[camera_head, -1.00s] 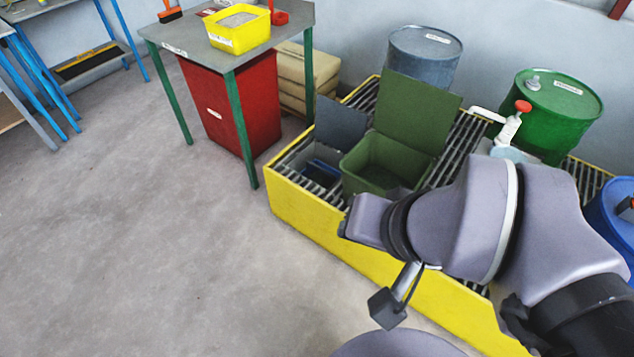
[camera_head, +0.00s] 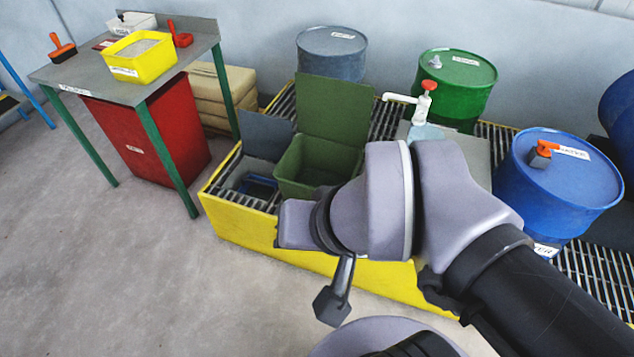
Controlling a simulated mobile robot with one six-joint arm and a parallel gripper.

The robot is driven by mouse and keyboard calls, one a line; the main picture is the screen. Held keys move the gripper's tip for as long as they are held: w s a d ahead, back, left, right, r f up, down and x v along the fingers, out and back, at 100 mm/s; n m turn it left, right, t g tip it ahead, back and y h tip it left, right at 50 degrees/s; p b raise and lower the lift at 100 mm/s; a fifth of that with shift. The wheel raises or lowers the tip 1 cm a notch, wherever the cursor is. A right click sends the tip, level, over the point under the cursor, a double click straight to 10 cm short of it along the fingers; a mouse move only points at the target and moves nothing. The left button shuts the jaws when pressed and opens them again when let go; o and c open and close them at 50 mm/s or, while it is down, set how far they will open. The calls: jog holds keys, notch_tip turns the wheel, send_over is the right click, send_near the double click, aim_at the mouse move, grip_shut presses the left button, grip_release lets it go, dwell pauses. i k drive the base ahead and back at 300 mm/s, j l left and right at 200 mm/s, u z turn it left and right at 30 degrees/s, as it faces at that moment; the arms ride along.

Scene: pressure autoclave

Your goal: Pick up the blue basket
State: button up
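A small blue-edged thing (camera_head: 258,185) sits inside an open grey box (camera_head: 240,172) on the yellow spill pallet. It may be the blue basket, but it is small and partly hidden by the box walls. My arm reaches in from the lower right, over the front of the pallet. Its fingers do not show, so I cannot see whether my gripper is open or holds anything.
An open green bin (camera_head: 300,168) stands right of the grey box. Grey (camera_head: 331,57), green (camera_head: 455,88) and blue (camera_head: 560,185) drums and a white pump bottle (camera_head: 425,108) are on the pallet (camera_head: 240,232). A table (camera_head: 100,84) is at left; the floor in front is clear.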

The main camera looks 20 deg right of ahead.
aim_at(258, 186)
jog(key=i+j+z, duration=0.1)
jog(key=i+j, duration=0.25)
jog(key=i, duration=0.3)
jog(key=i+j+z, duration=0.15)
jog(key=i+j, duration=0.2)
jog(key=i, duration=0.25)
jog(key=i+j+z, duration=0.1)
jog(key=i+j, duration=0.35)
jog(key=i, duration=0.15)
